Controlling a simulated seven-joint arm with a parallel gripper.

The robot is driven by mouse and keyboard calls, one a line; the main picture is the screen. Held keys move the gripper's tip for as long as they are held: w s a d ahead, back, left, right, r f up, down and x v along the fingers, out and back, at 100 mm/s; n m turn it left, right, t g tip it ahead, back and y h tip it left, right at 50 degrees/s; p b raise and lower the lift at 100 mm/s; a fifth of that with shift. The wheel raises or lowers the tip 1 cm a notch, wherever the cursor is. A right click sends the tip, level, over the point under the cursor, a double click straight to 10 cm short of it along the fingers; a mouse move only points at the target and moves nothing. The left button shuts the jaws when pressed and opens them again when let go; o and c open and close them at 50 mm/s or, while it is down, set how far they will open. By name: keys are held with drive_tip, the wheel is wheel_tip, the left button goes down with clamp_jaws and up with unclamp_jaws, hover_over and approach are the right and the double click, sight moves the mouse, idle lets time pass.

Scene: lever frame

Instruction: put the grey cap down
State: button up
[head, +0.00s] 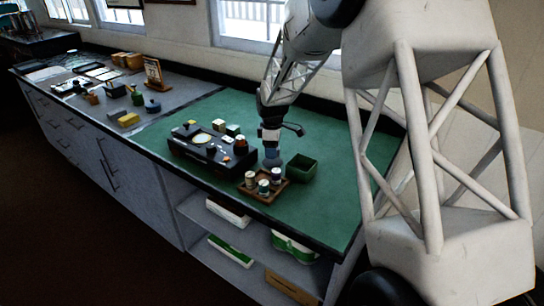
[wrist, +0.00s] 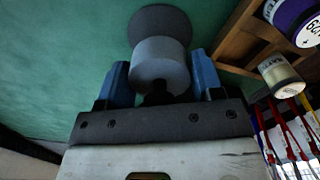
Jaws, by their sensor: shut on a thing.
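The grey cap (wrist: 160,58) shows in the wrist view as a stubby cylinder with a wider dark grey disc at its far end. My gripper (wrist: 160,75) is shut on it, with one blue finger on each side of the cylinder. The green mat (wrist: 60,60) lies beyond the cap; I cannot tell whether the disc touches it. In the head view my gripper (head: 271,158) points down low over the green mat (head: 335,150), between the dark panel and the green box. The cap is too small to make out there.
A wooden tray (head: 249,192) with several small jars stands close in front of my gripper. A green open box (head: 301,167) is to its right. A dark panel (head: 185,151) with several small things on it is to its left. The mat's right part is clear.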

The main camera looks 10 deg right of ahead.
sight(272, 162)
drive_tip(key=shift+f, duration=1.7)
drive_tip(key=shift+f, duration=0.15)
drive_tip(key=o, duration=0.9)
wheel_tip(272, 162, up, 12)
drive_tip(key=shift+r, duration=0.15)
